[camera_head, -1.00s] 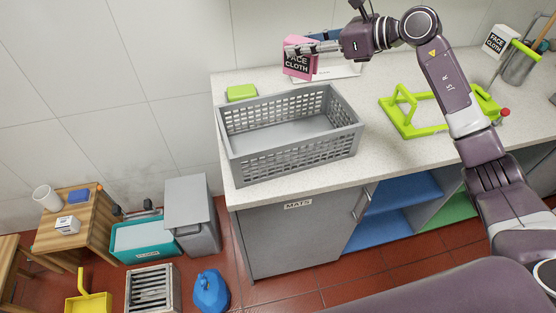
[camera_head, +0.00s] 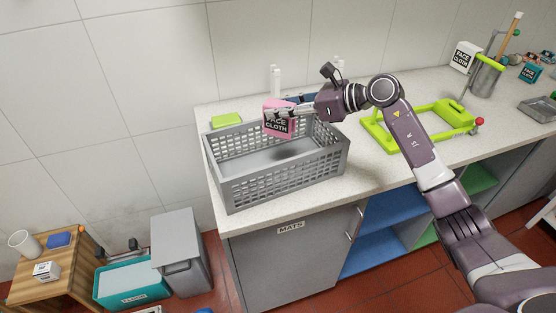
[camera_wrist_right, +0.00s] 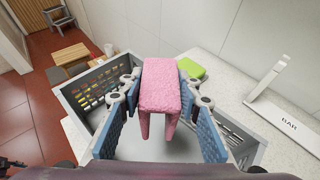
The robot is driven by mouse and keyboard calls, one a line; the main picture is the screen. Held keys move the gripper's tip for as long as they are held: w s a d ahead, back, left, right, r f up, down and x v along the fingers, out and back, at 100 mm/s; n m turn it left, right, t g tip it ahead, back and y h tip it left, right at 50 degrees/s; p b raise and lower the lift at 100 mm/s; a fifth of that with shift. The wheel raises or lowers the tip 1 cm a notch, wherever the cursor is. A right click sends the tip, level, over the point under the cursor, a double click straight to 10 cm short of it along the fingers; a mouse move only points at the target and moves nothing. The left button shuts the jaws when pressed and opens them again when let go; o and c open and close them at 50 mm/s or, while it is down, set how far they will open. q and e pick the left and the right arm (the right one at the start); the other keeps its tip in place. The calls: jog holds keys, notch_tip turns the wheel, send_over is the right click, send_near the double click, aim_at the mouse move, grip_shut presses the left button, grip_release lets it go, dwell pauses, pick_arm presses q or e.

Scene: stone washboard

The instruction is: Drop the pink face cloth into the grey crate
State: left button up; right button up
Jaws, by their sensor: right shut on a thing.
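The pink face cloth (camera_head: 277,120) has a black "FACE CLOTH" label and is held by my right gripper (camera_head: 290,111). In the right wrist view the folded pink cloth (camera_wrist_right: 161,90) sits between the two blue-padded fingers of the right gripper (camera_wrist_right: 160,102), with its ends hanging down. The grey crate (camera_head: 285,185) stands on the counter, with perforated walls and an empty-looking floor. The cloth is above the crate, over its back part in the head view. The crate's wall also shows in the right wrist view (camera_wrist_right: 85,88). My left gripper is out of view.
A green block (camera_head: 226,120) lies behind the crate at the left. A lime-green frame (camera_head: 425,125) stands on the counter to the right. A white stand marked "BAR" (camera_wrist_right: 283,125) is beside the crate in the right wrist view.

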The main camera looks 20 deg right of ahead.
jog(key=o, duration=1.2)
jog(key=shift+s+d, duration=0.1)
jog(key=shift+d, duration=0.05)
jog(key=shift+v, duration=5.9)
